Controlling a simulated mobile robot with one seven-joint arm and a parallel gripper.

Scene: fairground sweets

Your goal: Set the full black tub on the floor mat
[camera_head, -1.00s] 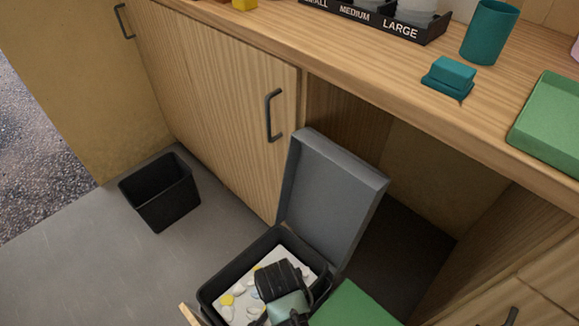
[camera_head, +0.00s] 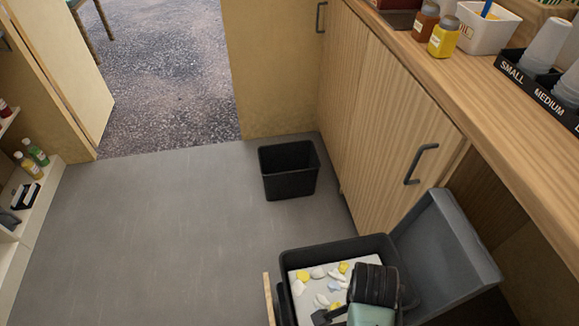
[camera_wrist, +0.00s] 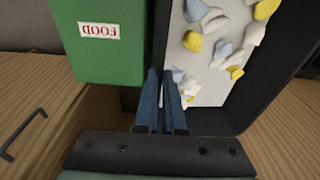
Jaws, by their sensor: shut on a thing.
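The full black tub (camera_head: 320,252) is at the bottom of the head view, filled with white paper-like waste and yellow, white and pale blue scraps. It also shows at the right of the wrist view (camera_wrist: 278,75). My gripper (camera_wrist: 163,78) is shut on the tub's near wall, its blue fingers beside the waste; the head view hides the fingertips. I cannot tell whether the tub is lifted. The grey floor (camera_head: 150,240) is bare to the left; I cannot make out a separate mat on it.
A green box labelled FOOD (camera_wrist: 100,50) is close beside the tub. An empty black bin (camera_head: 289,172) stands by the cabinet (camera_head: 375,110). A shelf (camera_head: 35,200) is far left.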

